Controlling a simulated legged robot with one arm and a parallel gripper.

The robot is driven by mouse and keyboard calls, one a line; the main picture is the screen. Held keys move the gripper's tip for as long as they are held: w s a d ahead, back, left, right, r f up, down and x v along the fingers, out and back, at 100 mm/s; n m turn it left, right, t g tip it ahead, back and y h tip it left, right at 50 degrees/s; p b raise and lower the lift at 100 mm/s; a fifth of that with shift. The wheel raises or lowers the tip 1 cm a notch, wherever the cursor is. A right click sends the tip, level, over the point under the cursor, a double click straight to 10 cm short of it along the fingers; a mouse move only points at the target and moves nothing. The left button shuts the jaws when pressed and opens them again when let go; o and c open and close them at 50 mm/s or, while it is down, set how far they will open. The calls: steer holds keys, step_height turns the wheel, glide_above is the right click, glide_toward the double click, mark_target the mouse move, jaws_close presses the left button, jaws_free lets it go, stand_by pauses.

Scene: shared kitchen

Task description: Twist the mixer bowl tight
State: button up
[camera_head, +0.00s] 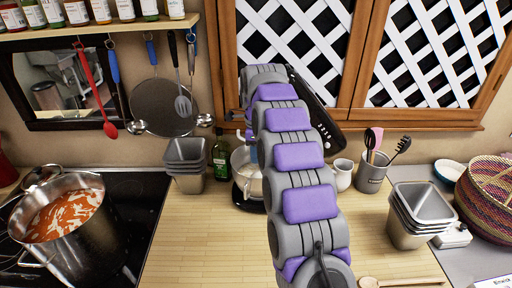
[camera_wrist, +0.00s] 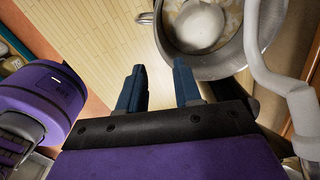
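The mixer bowl (camera_wrist: 218,66) is metal with pale contents and a rounded white shape inside. It sits at the top right of the wrist view, beyond my fingers. In the head view the bowl (camera_head: 240,160) is partly hidden by my arm. The black mixer head (camera_head: 318,112) is tilted up behind the arm. My gripper (camera_wrist: 158,72) is open, with two dark blue fingers apart and only wooden counter between them. The right finger is close to the bowl's wall; I cannot tell if they touch. In the head view the gripper is mostly hidden behind my arm.
A green bottle (camera_head: 221,156) and stacked metal tins (camera_head: 186,163) stand left of the bowl. A white jug (camera_head: 342,174), a utensil pot (camera_head: 372,178) and more tins (camera_head: 416,215) stand right. A soup pot (camera_head: 78,240) is on the hob.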

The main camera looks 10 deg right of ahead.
mark_target(253, 182)
step_height(253, 182, down, 15)
steer(key=shift+w+f+b, duration=0.1)
steer(key=shift+b, duration=0.65)
steer(key=shift+c, duration=0.3)
jaws_close()
stand_by(0.7)
steer(key=shift+c, duration=2)
jaws_free()
jaws_close()
steer(key=shift+a, duration=0.1)
steer(key=shift+w+a+m+p, duration=0.3)
steer(key=shift+a+m, duration=0.15)
steer(key=shift+m, duration=0.25)
